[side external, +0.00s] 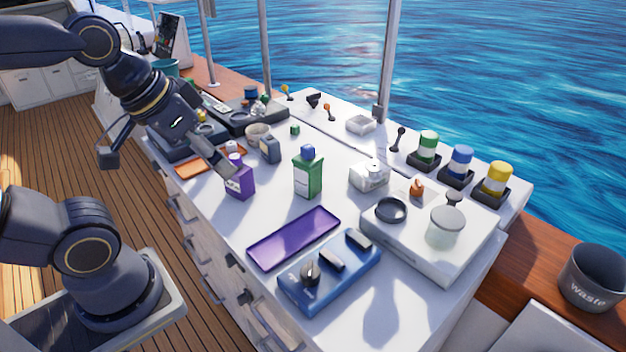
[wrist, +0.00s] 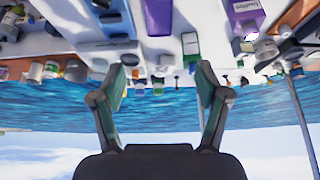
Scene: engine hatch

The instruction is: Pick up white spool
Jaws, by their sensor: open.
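A small pale round item (side external: 258,132), possibly the white spool, stands on the white worktop behind a dark grey-blue bottle (side external: 269,149). It is too small to be sure that it is a spool. My gripper (side external: 215,157) is above the left side of the worktop, close to the purple bottle (side external: 239,183), which it partly overlaps in the side view. In the wrist view, my gripper (wrist: 162,82) has its two fingers wide apart with nothing between them. That view is upside down and looks across the worktop to the sea.
A green bottle (side external: 308,176), purple tray (side external: 292,238), blue box (side external: 330,271) and white box (side external: 370,176) stand on the worktop. A raised white unit (side external: 418,252) holds a jar at the right. Several coloured canisters line the back. Clear worktop lies between the bottles and tray.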

